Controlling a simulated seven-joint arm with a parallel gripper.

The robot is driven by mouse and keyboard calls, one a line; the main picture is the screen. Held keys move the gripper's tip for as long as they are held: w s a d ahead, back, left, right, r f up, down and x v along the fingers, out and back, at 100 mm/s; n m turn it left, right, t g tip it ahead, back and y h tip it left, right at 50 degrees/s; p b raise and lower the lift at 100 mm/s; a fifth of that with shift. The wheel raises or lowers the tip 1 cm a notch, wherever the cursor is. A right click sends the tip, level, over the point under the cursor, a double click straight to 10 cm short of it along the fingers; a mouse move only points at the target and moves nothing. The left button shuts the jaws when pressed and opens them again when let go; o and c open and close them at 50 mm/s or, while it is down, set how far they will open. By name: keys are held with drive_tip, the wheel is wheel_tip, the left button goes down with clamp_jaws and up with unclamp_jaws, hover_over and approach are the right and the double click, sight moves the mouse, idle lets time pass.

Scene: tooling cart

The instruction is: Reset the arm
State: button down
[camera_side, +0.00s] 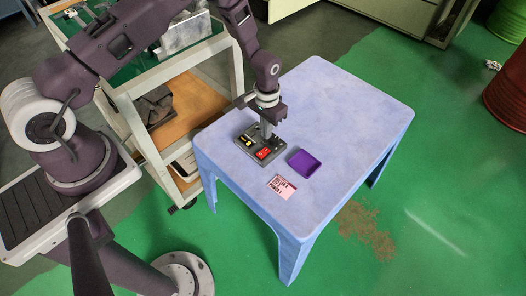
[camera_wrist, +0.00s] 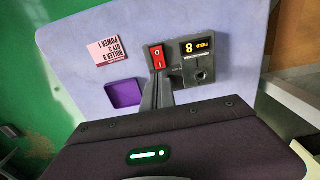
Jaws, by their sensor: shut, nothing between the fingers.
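My gripper (camera_side: 267,134) points down over the dark grey control box (camera_side: 248,146) on the blue table; its fingers are shut and empty. I cannot tell whether the fingertips touch the box. The box has a red rocker switch (camera_side: 263,153) and a yellow-lit display (camera_side: 246,141). In the wrist view, the shut fingers (camera_wrist: 158,92) are just below the red switch (camera_wrist: 158,57), and the display (camera_wrist: 196,47) shows an 8. Below the display is a dark round knob or socket (camera_wrist: 203,75). The fingers hide part of the box.
The table's right side is clear. A shelved cart (camera_side: 185,100) stands close on the left.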

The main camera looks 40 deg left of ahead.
drive_tip(key=s+r+t, duration=0.1)
drive_tip(key=s+r, duration=0.2)
drive_tip(key=r, duration=1.2)
drive_tip(key=s+r+t, duration=0.2)
drive_tip(key=s+r, duration=0.1)
drive_tip(key=r, duration=1.3)
drive_tip(key=s+r+t, duration=0.1)
drive_tip(key=s+r, duration=0.3)
drive_tip(key=s, duration=0.7)
drive_tip(key=s+r+t, duration=0.1)
drive_tip(key=s+r, duration=0.4)
drive_tip(key=s, duration=0.6)
drive_tip(key=shift+s+r+t, duration=0.2)
drive_tip(key=shift+s+t, duration=0.1)
